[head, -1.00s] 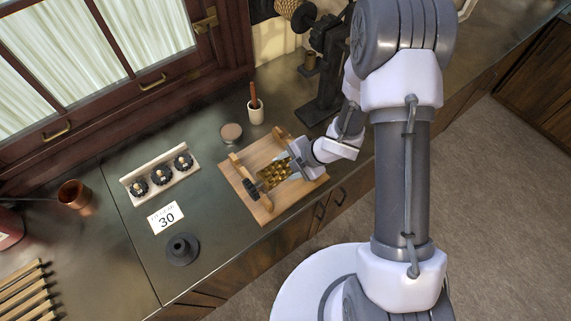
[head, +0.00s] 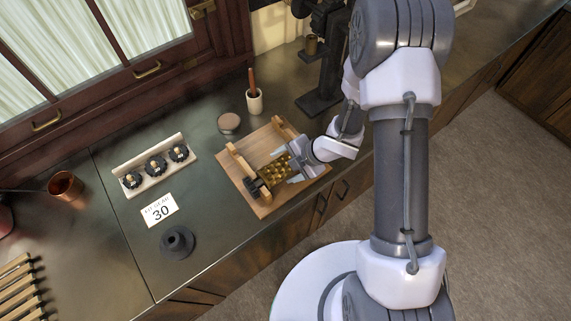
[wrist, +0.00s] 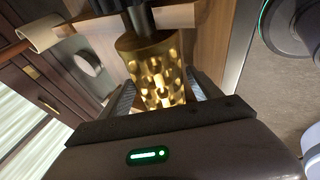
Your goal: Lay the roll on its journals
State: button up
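The brass, dimpled roll (head: 273,171) lies level on the wooden stand (head: 262,211). Its dark toothed gear (head: 252,188) is at the left end, by the stand's left rail (head: 238,160). In the wrist view the roll (wrist: 158,75) runs away from me, and its dark shaft crosses a wooden rail (wrist: 175,16). My gripper (head: 284,166) is around the roll's near end, with its fingers spread to either side and apparently clear of it. The near journal is hidden by my gripper, so I cannot tell how it sits.
A round tin (head: 229,123) and a cup with a brush (head: 254,102) stand behind. A dark machine is at back right.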

jog(key=shift+f, duration=0.1)
jog(key=p+v, duration=0.6)
jog(key=v, duration=1.1)
jog(key=shift+r+p, duration=0.25)
jog(key=shift+p, duration=0.05)
jog(key=shift+d, duration=0.1)
